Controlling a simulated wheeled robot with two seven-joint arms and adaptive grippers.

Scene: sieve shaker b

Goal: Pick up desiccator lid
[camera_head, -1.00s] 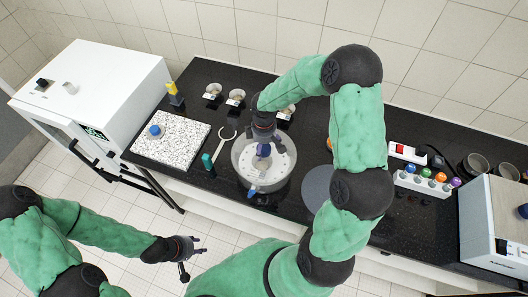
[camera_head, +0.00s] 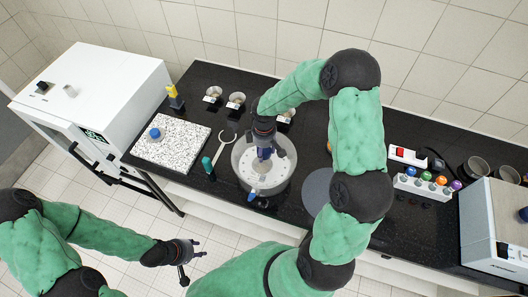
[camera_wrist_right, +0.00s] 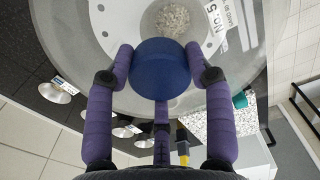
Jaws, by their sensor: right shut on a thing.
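The clear round desiccator (camera_head: 238,163) stands near the front edge of the black bench, with a white perforated plate and a small dish inside. Its transparent lid (camera_wrist_right: 62,45) fills the upper right wrist view, with a blue knob (camera_wrist_right: 160,66). My right gripper (camera_head: 265,154) is above the desiccator, its purple fingers shut around that knob. I cannot tell whether the lid touches the rim. My left gripper (camera_head: 197,262) is open and empty, low over the floor in front of the bench.
A speckled slab (camera_head: 172,143) with a blue-topped item and a teal-handled tool (camera_head: 208,168) lie left of the desiccator. Metal dishes on small stands (camera_head: 236,100) are behind. A grey disc (camera_head: 317,188) and a bottle rack (camera_head: 425,183) are to the right.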

